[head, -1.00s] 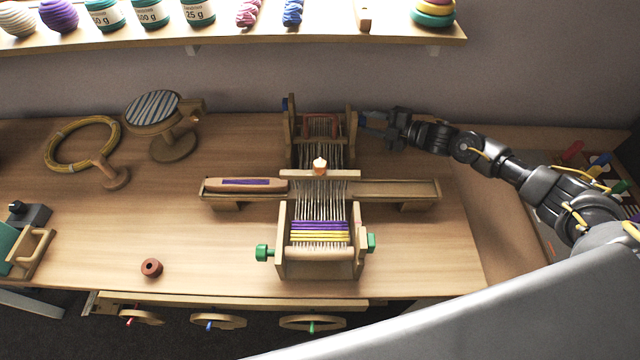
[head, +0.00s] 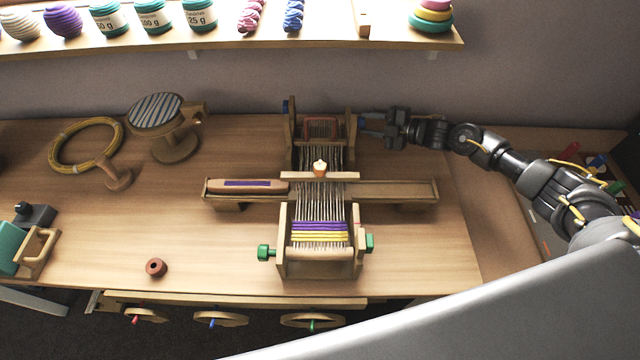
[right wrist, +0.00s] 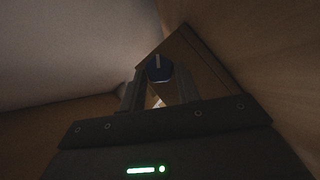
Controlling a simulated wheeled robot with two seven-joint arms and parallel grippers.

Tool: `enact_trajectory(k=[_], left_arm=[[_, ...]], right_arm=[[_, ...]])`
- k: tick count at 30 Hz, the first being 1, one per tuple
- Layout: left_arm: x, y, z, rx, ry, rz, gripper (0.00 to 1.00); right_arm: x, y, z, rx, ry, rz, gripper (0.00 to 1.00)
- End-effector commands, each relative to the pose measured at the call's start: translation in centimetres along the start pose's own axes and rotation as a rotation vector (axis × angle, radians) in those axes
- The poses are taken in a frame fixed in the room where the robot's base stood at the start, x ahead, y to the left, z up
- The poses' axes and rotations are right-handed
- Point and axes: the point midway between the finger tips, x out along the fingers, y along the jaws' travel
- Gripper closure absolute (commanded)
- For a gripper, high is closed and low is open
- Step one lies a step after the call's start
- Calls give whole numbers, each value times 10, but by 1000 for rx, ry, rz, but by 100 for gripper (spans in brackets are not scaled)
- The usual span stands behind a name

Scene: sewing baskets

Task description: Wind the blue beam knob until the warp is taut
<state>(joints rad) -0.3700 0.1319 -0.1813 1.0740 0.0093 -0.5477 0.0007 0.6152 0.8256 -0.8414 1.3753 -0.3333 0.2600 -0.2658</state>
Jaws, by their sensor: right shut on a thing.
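The wooden loom (head: 283,240) stands on the bench with pale warp threads (head: 320,205) running front to back and purple and yellow weaving at the front. I cannot tell for sure how taut the warp is. My right gripper (head: 364,124) is at the loom's back right corner, shut on the blue beam knob (right wrist: 158,70), which shows between its fingers in the right wrist view. The fingers mostly hide that knob in the head view. A blue knob end (head: 285,106) shows at the back left. My left gripper is not in view.
Green knobs (head: 264,252) sit at the loom's front. A shuttle (head: 245,187) lies on the left of the cross rail. A yellow hoop (head: 88,146) and a round striped stand (head: 156,110) are at the back left. A brown spool (head: 156,267) lies front left. A shelf (head: 330,34) hangs behind.

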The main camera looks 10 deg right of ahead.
Motion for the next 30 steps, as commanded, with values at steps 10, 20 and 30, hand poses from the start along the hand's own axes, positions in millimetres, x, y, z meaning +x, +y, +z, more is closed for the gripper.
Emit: enact_trajectory(k=[10, 20, 30], left_arm=[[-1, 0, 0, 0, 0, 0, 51], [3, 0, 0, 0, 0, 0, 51], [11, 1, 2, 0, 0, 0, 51]], right_arm=[[0, -1, 0, 9, 0, -8, 55], [-14, -1, 11, 8, -3, -6, 55], [-43, -1, 31, 8, -2, -7, 55]])
